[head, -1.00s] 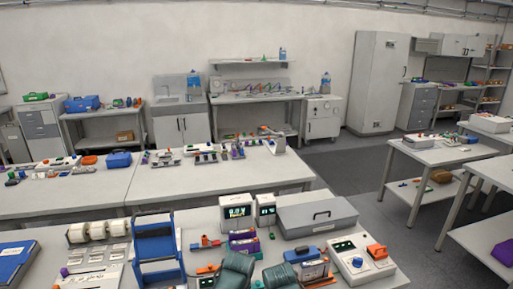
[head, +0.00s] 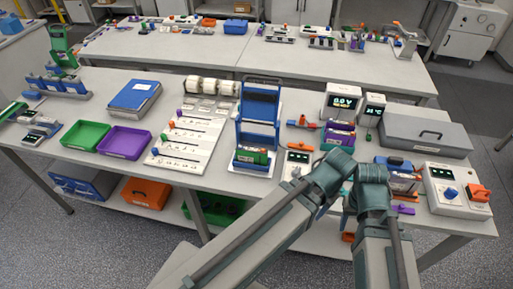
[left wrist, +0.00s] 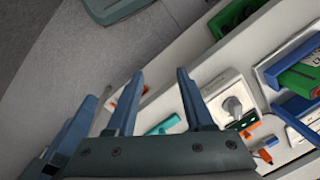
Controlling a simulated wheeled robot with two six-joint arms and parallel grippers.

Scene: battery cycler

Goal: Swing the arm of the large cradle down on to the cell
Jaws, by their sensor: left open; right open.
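The large cradle (head: 258,103) is a blue frame on a white base in the head view, with its arm standing upright. A green cell (head: 250,156) lies at its foot; it shows at the right edge of the left wrist view (left wrist: 298,76). My left gripper (left wrist: 157,74) is open and empty in the left wrist view, fingers apart, with the cradle and cell off to its right. In the head view its jaws are mostly hidden behind my arm. My right gripper is open, low and right of the cradle, its jaws largely covered by my arm links.
A small display box (head: 298,165) stands just right of the cradle. A white sheet with slots (head: 185,140) lies to its left, beside a purple tray (head: 124,142) and a green tray (head: 86,135). A knobbed instrument (head: 455,190) and a grey case (head: 425,133) fill the right.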

